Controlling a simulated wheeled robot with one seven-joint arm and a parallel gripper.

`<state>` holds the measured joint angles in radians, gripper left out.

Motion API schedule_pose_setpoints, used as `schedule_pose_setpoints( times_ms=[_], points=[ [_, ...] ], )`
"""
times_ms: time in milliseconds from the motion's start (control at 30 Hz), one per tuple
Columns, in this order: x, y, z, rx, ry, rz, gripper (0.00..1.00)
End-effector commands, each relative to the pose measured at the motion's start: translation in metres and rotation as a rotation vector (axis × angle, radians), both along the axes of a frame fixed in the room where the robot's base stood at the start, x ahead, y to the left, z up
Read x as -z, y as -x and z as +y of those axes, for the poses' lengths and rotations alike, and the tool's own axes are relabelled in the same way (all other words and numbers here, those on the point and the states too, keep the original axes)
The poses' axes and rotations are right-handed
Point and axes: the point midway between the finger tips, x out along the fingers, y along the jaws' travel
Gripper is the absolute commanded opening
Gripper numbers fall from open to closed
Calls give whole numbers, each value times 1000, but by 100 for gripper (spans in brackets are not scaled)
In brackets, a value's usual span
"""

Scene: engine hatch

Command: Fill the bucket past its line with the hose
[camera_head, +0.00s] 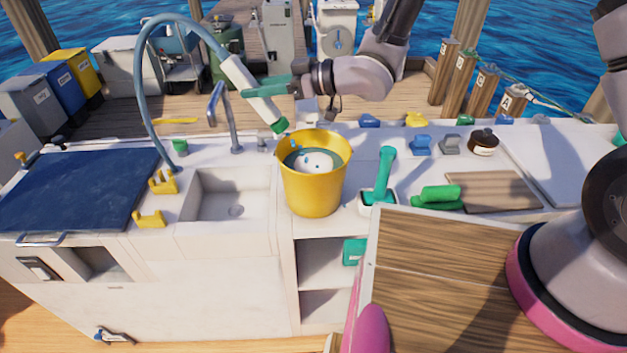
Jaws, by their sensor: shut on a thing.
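The yellow bucket (312,190) stands upright on the white counter, just right of the sink. Inside it I see a teal-grey band and a pale rounded surface with small dark spots. I cannot make out the line or tell the water level. My gripper (252,91) reaches in from the right, above and behind the bucket. It is shut on the white hose nozzle (246,82). The nozzle's green tip (280,126) points down and right, just above the bucket's back left rim. Small blue drops show beneath it. The blue-grey hose (146,75) arcs up from the counter at the left.
The sink (232,195) is left of the bucket, with a metal tap (222,118) behind it. A green-handled brush (384,175) stands close right of the bucket. A green roll (440,194), a dark jar (483,142) and a wooden board (490,192) lie farther right.

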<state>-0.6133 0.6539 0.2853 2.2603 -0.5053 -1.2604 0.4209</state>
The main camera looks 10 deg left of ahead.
Motion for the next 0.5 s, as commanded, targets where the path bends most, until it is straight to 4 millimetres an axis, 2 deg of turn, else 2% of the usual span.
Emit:
schedule_pose_setpoints(
  times_ms=[167,500],
  points=[
    [-1,3,2,-1,-2,-1,0],
    [-11,59,31,-4,-2,0,0]
  ],
)
